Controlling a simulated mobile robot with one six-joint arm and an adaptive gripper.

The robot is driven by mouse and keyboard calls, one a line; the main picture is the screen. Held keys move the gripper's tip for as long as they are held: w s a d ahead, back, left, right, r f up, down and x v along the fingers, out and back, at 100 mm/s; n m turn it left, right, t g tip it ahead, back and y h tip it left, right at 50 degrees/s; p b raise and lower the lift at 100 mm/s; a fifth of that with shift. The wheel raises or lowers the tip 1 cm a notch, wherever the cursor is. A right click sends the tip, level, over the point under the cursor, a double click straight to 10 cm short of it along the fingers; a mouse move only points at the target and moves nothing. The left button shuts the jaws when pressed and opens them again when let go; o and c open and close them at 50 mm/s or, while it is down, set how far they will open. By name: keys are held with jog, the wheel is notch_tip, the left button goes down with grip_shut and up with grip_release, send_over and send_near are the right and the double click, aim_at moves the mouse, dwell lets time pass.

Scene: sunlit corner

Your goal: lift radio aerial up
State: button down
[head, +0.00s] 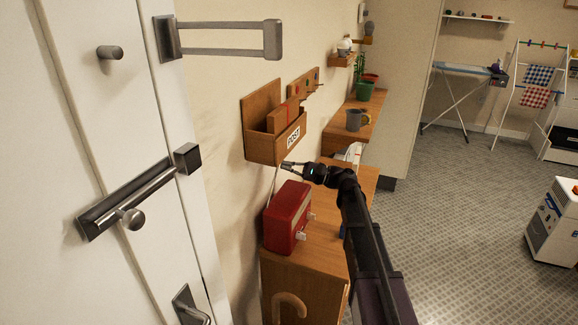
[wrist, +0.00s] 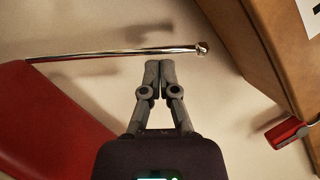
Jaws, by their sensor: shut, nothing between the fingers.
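The red radio (head: 288,217) stands on the wooden cabinet by the wall. Its thin aerial (head: 276,181) rises nearly upright from its wall-side edge. In the wrist view the silver aerial (wrist: 115,53) runs across above the red radio body (wrist: 45,120), its rounded tip at the right. My gripper (head: 286,166) is above the radio, near the aerial's upper part. In the wrist view its fingertips (wrist: 159,64) are shut together and empty, right beside the aerial's shaft. I cannot tell whether they touch it.
A wooden post box (head: 273,148) hangs on the wall just above the radio; its side (wrist: 265,45) is close to the aerial's tip. A red object (wrist: 285,132) sits at the right. A cane handle (head: 290,303) shows at the cabinet's front. Open floor (head: 450,220) lies to the right.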

jog(key=shift+s+a+r+p, duration=0.3)
jog(key=shift+s+r+p, duration=0.35)
jog(key=shift+w+f, duration=0.1)
jog(key=w+d+f+b, duration=0.2)
jog(key=shift+w+d+f+b, duration=0.15)
jog(key=shift+d+f+b, duration=0.1)
jog(key=shift+d+b, duration=0.1)
jog(key=b+v, duration=0.1)
jog(key=v, duration=0.9)
jog(key=shift+r+b, duration=0.3)
jog(key=shift+r, duration=0.05)
jog(key=shift+f, duration=0.1)
jog(key=shift+w+f+n+b, duration=0.3)
jog(key=shift+f+n, duration=0.1)
jog(key=shift+n, duration=0.1)
